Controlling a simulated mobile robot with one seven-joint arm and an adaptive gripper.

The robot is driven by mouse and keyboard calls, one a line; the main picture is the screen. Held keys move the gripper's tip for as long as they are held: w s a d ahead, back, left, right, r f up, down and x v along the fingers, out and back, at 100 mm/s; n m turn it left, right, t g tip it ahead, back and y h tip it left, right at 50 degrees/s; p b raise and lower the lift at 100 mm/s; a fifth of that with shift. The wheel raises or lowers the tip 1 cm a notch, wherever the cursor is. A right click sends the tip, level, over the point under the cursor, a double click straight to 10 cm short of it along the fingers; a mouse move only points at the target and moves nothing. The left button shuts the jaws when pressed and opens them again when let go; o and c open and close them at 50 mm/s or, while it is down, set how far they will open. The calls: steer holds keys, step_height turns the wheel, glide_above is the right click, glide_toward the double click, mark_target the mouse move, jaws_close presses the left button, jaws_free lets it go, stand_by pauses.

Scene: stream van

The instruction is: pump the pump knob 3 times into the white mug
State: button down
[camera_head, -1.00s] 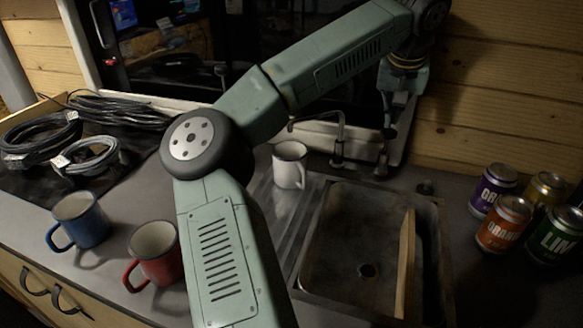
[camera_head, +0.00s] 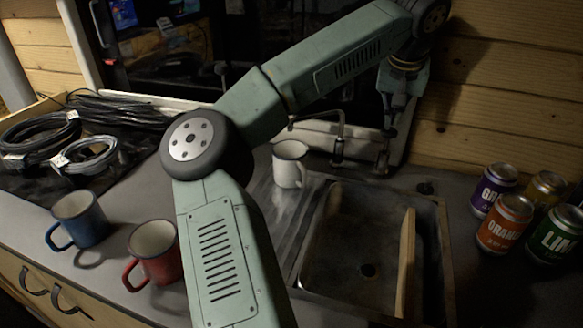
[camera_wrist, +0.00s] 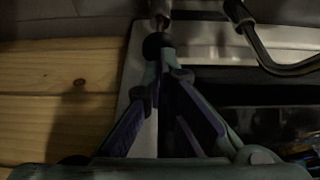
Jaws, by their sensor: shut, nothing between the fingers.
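The white mug (camera_head: 289,167) stands upright on the counter left of the sink, below the bent dark spout (camera_head: 322,117). The spout also shows at the upper right of the wrist view (camera_wrist: 262,45). My gripper (camera_head: 390,123) points down over the pump stem behind the sink, right of the spout. The round black pump knob (camera_wrist: 157,44) is at my fingertips in the wrist view, with a metal stem beyond it. My fingers (camera_wrist: 163,66) are shut and seem to touch the knob without gripping it. The mug's inside is mostly hidden.
The metal sink (camera_head: 345,240) holds a wooden board (camera_head: 405,262). Several cans (camera_head: 505,222) stand right of it. A blue mug (camera_head: 80,218), a red mug (camera_head: 153,253) and coiled cables (camera_head: 85,153) are at left.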

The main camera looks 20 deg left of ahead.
mark_target(389, 131)
steer(key=shift+f+b, duration=1)
steer(key=shift+f, duration=1.2)
steer(key=shift+r, duration=0.15)
steer(key=shift+r+p, duration=1.85)
steer(key=shift+r, duration=0.45)
steer(key=shift+f, duration=0.15)
